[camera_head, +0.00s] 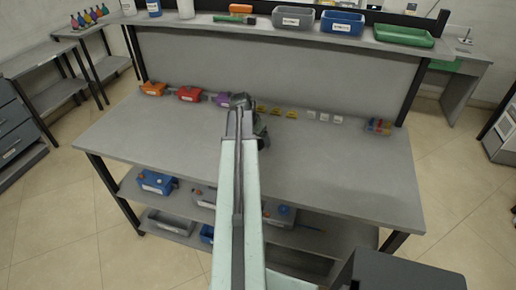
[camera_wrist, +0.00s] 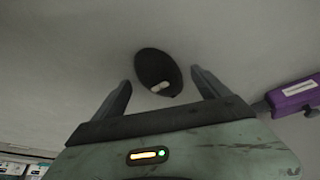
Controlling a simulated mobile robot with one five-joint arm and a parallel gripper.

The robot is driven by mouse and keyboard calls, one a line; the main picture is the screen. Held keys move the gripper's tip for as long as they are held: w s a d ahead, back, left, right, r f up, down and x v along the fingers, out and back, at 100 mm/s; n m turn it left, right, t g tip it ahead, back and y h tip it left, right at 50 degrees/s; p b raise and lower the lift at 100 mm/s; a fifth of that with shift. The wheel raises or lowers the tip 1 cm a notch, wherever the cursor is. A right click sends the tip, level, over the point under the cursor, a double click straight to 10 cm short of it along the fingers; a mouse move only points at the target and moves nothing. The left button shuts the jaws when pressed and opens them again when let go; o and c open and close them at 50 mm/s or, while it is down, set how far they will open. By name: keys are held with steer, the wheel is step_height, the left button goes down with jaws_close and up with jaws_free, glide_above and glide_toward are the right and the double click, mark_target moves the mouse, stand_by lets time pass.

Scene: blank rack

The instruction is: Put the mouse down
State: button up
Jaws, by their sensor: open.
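The mouse (camera_wrist: 157,70) is a dark oval with a small pale mark, on the grey worktop in the wrist view. It lies just beyond and between the two fingertips of my gripper (camera_wrist: 160,88). The fingers are spread apart, with a gap on each side of the mouse, so nothing is gripped. In the head view my gripper (camera_head: 256,132) is over the back middle of the workbench (camera_head: 330,180), partly hidden by my arm. The mouse cannot be made out in the head view.
Yellow pieces (camera_head: 276,112) lie to the right. The bench's front right is clear.

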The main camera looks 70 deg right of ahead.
steer(key=shift+d+f, duration=0.2)
steer(key=shift+f, duration=0.4)
steer(key=shift+r, duration=0.2)
steer(key=c, duration=1.7)
steer(key=shift+r, duration=0.15)
